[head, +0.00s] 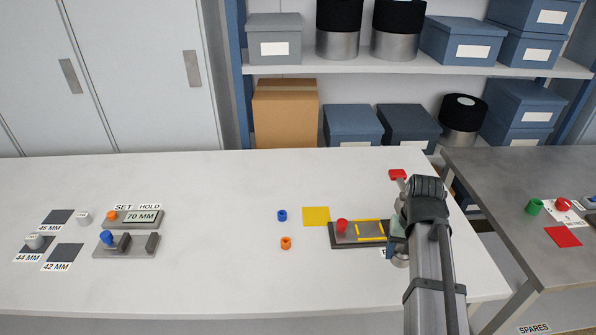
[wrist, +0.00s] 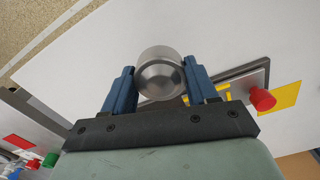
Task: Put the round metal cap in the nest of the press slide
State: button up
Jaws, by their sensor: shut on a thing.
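The round metal cap (wrist: 160,73) is a shiny silver disc with a rounded rim, held between my blue fingertips. My gripper (wrist: 160,80) is shut on it from both sides. In the head view my gripper (head: 397,228) is at the right end of the press slide, and my arm hides part of that end. The press slide (head: 352,242) is a low dark bed with a red knob (head: 342,226) and yellow marks (head: 370,221). It also shows in the wrist view (wrist: 240,80), partly behind the cap and right finger. I cannot make out the nest.
A yellow card (head: 316,215) lies behind the slide's left end. A red handle (head: 397,174) rises behind my gripper.

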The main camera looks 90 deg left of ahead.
jog(key=s+a+n, duration=0.2)
jog(key=s+a, duration=0.3)
jog(key=s, duration=0.7)
jog(key=s+a+n, duration=0.2)
jog(key=s+a, duration=0.3)
jog(key=s, duration=0.6)
jog(key=n, duration=0.3)
send_near(178, 211)
jog(key=w+d+r, duration=0.2)
jog(key=w+d, duration=0.3)
jog(key=d, duration=0.4)
jog(key=shift+w+d+r, duration=0.2)
jog(key=shift+w+d, duration=0.1)
jog(key=shift+d, duration=0.1)
jog(key=s+a, duration=0.2)
jog(key=a, duration=0.1)
jog(key=s+a+r+m, duration=0.1)
jog(key=s+a, duration=0.1)
jog(key=a, duration=0.2)
jog(key=s+a+m, duration=0.1)
jog(key=a, duration=0.2)
jog(key=shift+s+a+r, duration=0.15)
jog(key=shift+s+r, duration=0.05)
jog(key=shift+s, duration=0.2)
jog(key=shift+m, duration=0.9)
notch_tip(178, 211, down, 10)
jog(key=shift+w+f, duration=0.1)
jog(key=o, duration=0.8)
